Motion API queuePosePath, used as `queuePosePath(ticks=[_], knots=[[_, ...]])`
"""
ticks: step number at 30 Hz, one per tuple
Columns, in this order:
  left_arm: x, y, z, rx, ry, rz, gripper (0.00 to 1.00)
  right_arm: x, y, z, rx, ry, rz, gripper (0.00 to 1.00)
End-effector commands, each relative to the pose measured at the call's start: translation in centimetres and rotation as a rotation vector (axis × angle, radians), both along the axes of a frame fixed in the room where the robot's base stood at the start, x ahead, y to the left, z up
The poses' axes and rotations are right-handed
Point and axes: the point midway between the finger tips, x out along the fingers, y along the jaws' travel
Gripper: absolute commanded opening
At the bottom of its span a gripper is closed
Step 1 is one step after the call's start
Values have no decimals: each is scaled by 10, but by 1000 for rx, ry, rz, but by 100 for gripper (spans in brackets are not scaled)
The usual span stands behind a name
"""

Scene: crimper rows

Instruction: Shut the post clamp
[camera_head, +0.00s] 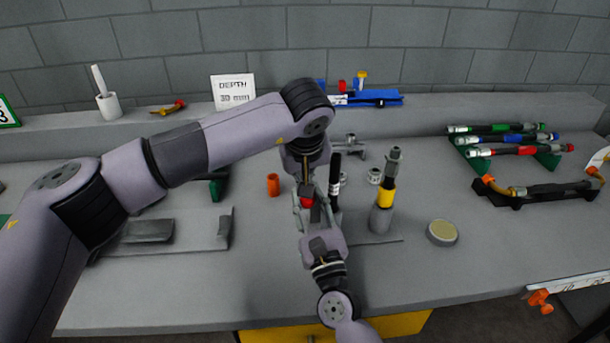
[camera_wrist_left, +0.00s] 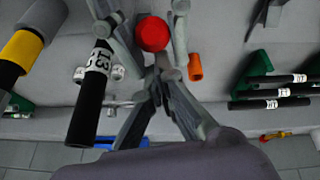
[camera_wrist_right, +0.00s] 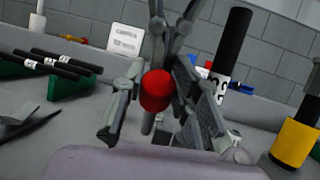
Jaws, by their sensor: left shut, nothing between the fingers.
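The red ball knob (camera_head: 306,202), seemingly the post clamp's handle end, is at the table's middle; arms hide most of the clamp. It also shows in the left wrist view (camera_wrist_left: 153,33) and right wrist view (camera_wrist_right: 156,90). A black hose with a white label (camera_head: 335,180) stands upright beside it. My left gripper (camera_head: 305,184) points down above the knob, its fingers together and empty. My right gripper (camera_wrist_right: 157,72) comes from the near side, its fingers spread with the knob between them. I see gaps beside the knob; contact is unclear.
A grey holder (camera_head: 381,219) with a yellow-banded upright hose stands to the right. A round tin (camera_head: 442,232) lies farther right. An orange cup (camera_head: 273,185) is at the left. Racked hoses (camera_head: 510,128) sit at the right back. Front right tabletop is mostly clear.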

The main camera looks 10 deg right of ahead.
Motion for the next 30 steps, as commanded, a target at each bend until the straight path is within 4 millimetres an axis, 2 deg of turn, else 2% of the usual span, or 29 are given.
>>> queuePosePath(ticks=[1,3,21,26,30], knots=[[-8,-7,-5,-1,18,-20,0,1,0,1,-1,-2,2,32],[-8,-7,-5,-3,18,-20,0,1,1,2,-2,-3,2,35],[-6,-7,-3,-7,13,-17,0,-1,1,2,-4,-6,3,35],[-5,-6,-2,-7,11,-14,0,-18,-2,-6,-7,-3,2,35],[-4,-5,-2,-6,9,-13,0,-45,-7,-17,-9,-1,3,35]])
